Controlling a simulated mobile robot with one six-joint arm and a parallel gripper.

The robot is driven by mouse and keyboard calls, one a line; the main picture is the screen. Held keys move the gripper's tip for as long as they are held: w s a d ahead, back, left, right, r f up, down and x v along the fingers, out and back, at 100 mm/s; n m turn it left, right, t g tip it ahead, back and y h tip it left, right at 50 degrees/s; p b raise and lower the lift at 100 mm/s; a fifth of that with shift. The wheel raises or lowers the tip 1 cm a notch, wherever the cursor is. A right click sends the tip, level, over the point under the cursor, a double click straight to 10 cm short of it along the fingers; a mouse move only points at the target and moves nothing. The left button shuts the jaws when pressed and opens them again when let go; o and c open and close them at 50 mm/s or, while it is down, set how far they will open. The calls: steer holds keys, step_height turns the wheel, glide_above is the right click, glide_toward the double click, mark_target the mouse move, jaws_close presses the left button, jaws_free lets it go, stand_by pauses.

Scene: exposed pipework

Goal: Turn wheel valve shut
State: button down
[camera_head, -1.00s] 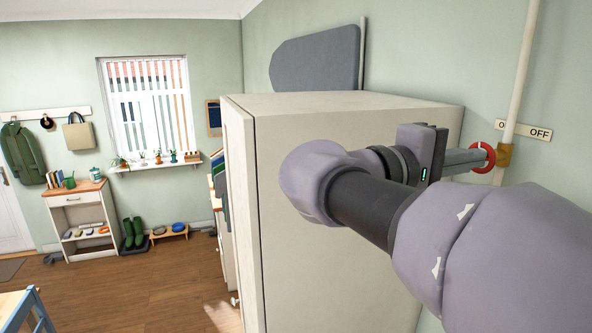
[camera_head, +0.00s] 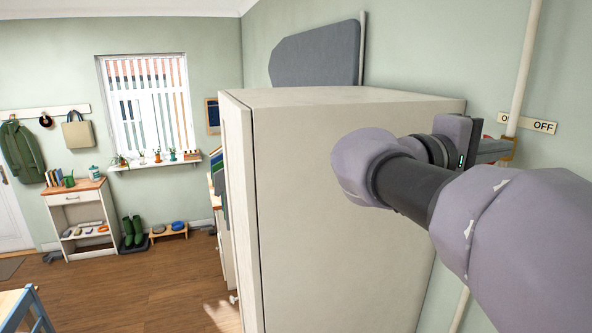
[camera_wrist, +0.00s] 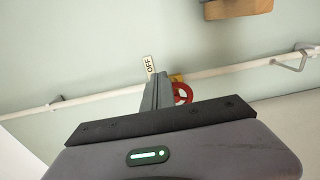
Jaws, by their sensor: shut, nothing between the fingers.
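The red wheel valve (camera_wrist: 182,93) is on the pale wall pipe, at a brass-coloured fitting (camera_wrist: 177,78), in the wrist view. In the head view the wheel is almost wholly hidden behind my gripper (camera_head: 500,148). In the wrist view my gripper's grey fingers (camera_wrist: 153,83) are together, with nothing between them. They lie just left of the wheel in that picture and overlap the pipe. I cannot tell whether they touch the wheel. The OFF sign (camera_head: 543,126) is on the wall beside the pipe and also shows in the wrist view (camera_wrist: 150,65).
The pale pipe (camera_head: 524,60) runs up the wall. A tall cream cabinet (camera_head: 340,200) stands close left of my arm. A wooden block (camera_wrist: 238,8) and a metal bracket (camera_wrist: 296,60) show in the wrist view. Open floor (camera_head: 130,290) lies far left.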

steer(key=shift+s+f+b, duration=0.1)
steer(key=shift+f+b, duration=0.85)
steer(key=shift+b, duration=0.4)
steer(key=shift+f+b, duration=0.85)
steer(key=shift+b, duration=0.35)
steer(key=v, duration=0.6)
steer(key=shift+f, duration=0.2)
steer(key=shift+s+r, duration=0.1)
